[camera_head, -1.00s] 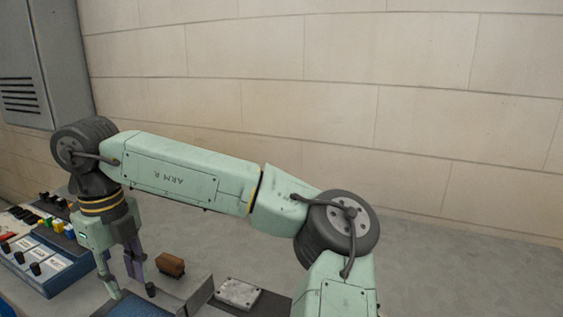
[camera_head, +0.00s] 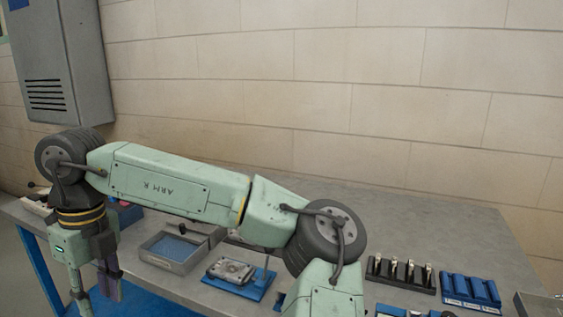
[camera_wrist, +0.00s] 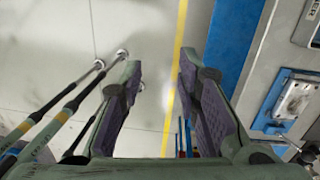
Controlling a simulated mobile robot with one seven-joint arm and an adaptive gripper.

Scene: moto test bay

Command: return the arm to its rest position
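My gripper (camera_head: 92,277) hangs at the left end of my green arm in the head view, in front of the bench's front edge. In the wrist view my gripper (camera_wrist: 160,78) shows two purple-padded fingers spread apart. Nothing is between them but the pale floor and a yellow floor line beyond. My arm reaches across the head view from lower right to left, bent at its dark joints.
The grey bench (camera_head: 430,215) carries a metal tray with a blue floor (camera_head: 172,252), a metal part on a blue plate (camera_head: 232,272), a black rack (camera_head: 400,275) and blue blocks (camera_head: 470,292). A grey cabinet (camera_head: 62,75) hangs at the left. Floor in front is open.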

